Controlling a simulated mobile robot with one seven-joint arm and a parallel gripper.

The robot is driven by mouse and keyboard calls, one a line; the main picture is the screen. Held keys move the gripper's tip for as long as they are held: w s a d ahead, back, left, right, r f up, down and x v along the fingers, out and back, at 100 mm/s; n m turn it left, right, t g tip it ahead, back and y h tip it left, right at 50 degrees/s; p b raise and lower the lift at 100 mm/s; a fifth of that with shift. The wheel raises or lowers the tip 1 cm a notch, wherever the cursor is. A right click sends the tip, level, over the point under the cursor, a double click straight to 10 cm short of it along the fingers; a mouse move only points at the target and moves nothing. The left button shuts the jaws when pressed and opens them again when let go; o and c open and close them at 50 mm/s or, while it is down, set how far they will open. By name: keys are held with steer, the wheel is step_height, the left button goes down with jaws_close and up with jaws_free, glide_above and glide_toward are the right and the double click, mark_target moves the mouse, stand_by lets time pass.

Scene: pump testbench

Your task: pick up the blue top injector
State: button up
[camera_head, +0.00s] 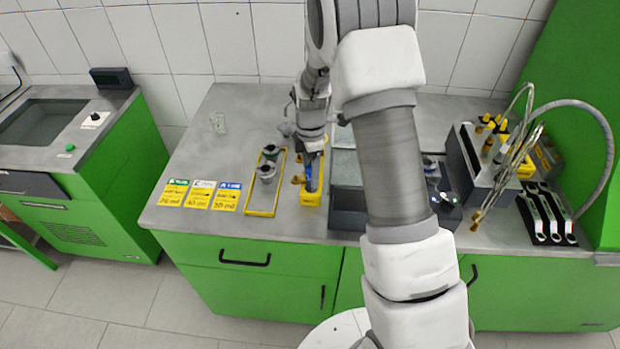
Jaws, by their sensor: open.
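The blue top injector (315,175) is a small part with a blue upper section. It stands upright, or nearly so, in the right-hand yellow tray (309,201) on the grey bench. My gripper (311,148) points down directly at the injector's upper end. The gripper is open, but its fingers are small and partly lost against the dark parts here. I cannot tell whether they are around the injector or just above it. A yellow part (298,180) shows beside the injector in the same tray.
A second yellow tray (262,213) to the left holds grey-and-black parts (266,172). A sink (347,168) is right of the injector. A tool block with hoses (480,160) stands further right.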

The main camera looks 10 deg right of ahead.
jaws_close()
stand_by(0.3)
steer(key=shift+r, duration=0.15)
